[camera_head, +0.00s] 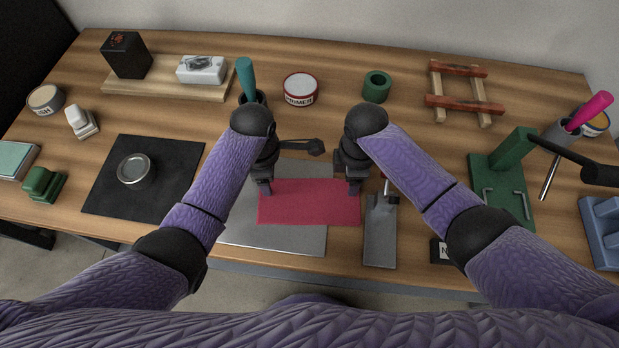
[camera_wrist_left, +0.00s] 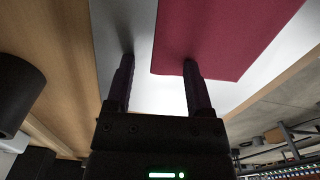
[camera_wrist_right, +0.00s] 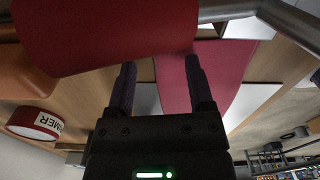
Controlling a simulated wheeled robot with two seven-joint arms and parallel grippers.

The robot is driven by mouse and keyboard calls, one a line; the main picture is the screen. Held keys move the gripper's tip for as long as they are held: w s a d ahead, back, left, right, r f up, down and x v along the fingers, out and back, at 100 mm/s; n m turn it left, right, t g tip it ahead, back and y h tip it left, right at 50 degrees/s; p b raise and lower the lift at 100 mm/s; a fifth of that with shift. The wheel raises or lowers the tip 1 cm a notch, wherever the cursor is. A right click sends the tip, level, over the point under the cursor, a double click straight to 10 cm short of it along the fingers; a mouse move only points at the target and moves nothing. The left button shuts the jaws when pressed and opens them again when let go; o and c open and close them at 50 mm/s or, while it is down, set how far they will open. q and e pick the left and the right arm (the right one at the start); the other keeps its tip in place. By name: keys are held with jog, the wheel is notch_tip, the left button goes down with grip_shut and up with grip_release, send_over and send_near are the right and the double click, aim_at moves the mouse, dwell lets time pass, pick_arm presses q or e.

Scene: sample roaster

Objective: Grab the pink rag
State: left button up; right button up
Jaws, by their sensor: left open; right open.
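The pink rag (camera_head: 308,205) lies flat on a grey metal sheet (camera_head: 275,240) at the table's front middle. My left gripper (camera_head: 265,188) is open at the rag's left edge. In the left wrist view its fingers (camera_wrist_left: 158,65) straddle that edge, one over the rag (camera_wrist_left: 225,35), one over the sheet. My right gripper (camera_head: 353,187) is open near the rag's right edge. In the right wrist view its fingers (camera_wrist_right: 160,65) point at the rag (camera_wrist_right: 205,75). I cannot tell whether either gripper touches the rag.
A large red rounded thing (camera_wrist_right: 110,30) with a metal bar is close to the right wrist camera. A grey flat tool (camera_head: 380,235) lies right of the rag. A black mat (camera_head: 110,205) with a round tin is left; a green stand (camera_head: 490,185) is right. A primer can (camera_head: 300,88) stands behind.

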pick_arm(q)
jog(key=shift+f, duration=0.1)
pick_arm(e)
jog(key=shift+f, duration=0.25)
pick_arm(q)
jog(key=shift+s, duration=0.1)
grip_shut()
pick_arm(e)
grip_shut()
jog(key=shift+r, duration=0.1)
